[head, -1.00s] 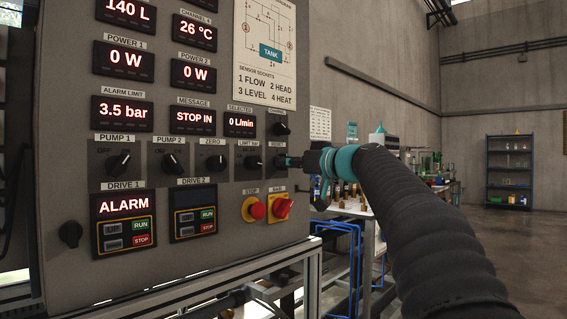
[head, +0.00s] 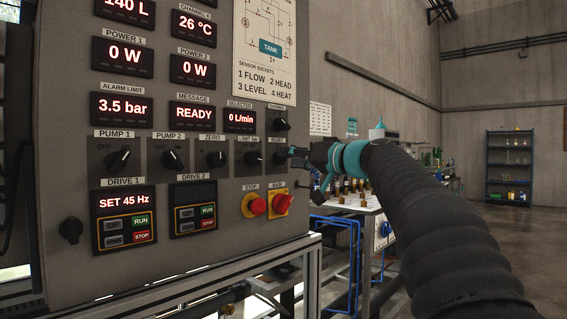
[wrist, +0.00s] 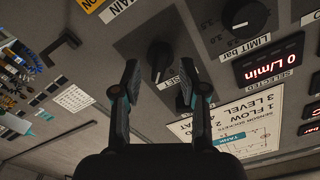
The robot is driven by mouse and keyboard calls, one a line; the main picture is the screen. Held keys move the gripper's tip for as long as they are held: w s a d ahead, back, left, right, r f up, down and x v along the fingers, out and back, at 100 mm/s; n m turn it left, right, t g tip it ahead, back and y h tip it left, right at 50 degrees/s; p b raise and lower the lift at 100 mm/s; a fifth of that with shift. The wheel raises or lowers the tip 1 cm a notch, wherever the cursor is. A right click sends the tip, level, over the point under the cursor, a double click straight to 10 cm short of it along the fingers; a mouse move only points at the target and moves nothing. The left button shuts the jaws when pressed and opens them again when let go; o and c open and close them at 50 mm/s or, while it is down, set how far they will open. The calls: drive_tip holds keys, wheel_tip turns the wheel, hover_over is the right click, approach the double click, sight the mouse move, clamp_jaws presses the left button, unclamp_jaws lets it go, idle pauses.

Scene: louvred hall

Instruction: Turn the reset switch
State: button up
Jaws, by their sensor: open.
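The reset switch (head: 280,157) is a small black knob on the grey panel, at the right end of the row of knobs. In the wrist view the knob (wrist: 160,60) shows between and beyond my fingertips, with its label partly covered by a finger. My gripper (head: 297,152) is just right of the knob in the head view. In the wrist view my gripper (wrist: 159,80) is open, with one finger on each side and nothing between them. It appears clear of the knob. The message display (head: 192,115) reads READY. The Drive 1 display (head: 125,201) reads SET 45 Hz.
The limit knob (head: 247,160) is close on the left of the reset switch. The red stop button (head: 257,206) and the red main switch (head: 281,204) sit below. A workbench with bottles (head: 355,200) stands behind my arm. Open floor lies to the right.

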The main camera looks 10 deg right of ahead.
drive_tip(key=shift+b+v, duration=1.1)
drive_tip(key=shift+v, duration=1.5)
drive_tip(key=v, duration=1.2)
drive_tip(key=shift+r, duration=0.1)
